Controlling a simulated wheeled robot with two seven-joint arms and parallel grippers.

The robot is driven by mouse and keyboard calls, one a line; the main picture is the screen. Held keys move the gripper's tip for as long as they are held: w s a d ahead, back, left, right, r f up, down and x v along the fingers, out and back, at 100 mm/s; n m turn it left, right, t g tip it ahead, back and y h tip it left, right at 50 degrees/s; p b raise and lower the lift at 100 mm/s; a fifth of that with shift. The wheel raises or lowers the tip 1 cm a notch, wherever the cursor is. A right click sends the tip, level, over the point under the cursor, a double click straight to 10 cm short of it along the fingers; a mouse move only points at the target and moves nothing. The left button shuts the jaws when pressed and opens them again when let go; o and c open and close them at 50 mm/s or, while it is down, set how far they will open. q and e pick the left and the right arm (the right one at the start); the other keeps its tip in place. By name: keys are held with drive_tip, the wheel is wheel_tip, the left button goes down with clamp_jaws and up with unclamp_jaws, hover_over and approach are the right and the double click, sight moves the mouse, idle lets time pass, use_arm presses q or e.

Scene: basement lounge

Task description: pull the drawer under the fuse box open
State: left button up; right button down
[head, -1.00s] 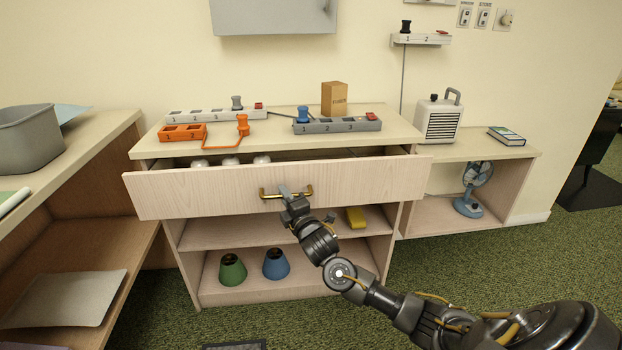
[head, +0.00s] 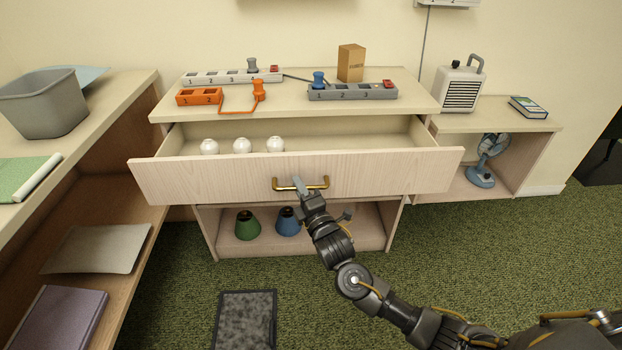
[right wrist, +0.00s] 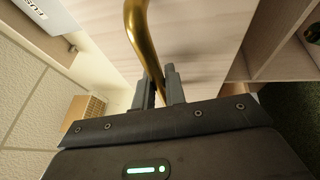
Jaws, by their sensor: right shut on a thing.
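The drawer (head: 220,180) has a pale wood front and stands well out from its cabinet, under the top that bears the power strips. Several white bulbs (head: 242,146) lie inside it. My right gripper (head: 299,187) is shut on the brass drawer handle (head: 318,184) at the middle of the front. In the right wrist view the handle (right wrist: 143,35) runs down between the fingers (right wrist: 160,88). At the top left corner of that view a grey box with lettering (right wrist: 45,14), likely the fuse box, shows in part. My left gripper is not in view.
Power strips (head: 345,93) and a cardboard box (head: 351,63) stand on the cabinet top. A green shade (head: 247,226) and a blue shade (head: 287,222) sit on the shelf below. A side bench (head: 135,88) is at the left. A dark mat (head: 245,318) lies on the carpet.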

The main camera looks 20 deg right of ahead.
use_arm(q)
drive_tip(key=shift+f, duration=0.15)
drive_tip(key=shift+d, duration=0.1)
use_arm(e)
drive_tip(key=c, duration=1.5)
unclamp_jaws()
drive_tip(key=shift+o, duration=0.2)
drive_tip(key=shift+s, duration=0.1)
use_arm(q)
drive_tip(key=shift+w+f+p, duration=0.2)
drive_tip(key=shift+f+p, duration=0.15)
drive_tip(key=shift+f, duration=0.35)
use_arm(e)
drive_tip(key=v, duration=1)
drive_tip(key=shift+s, duration=0.35)
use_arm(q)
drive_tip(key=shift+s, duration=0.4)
use_arm(e)
drive_tip(key=shift+f, duration=0.1)
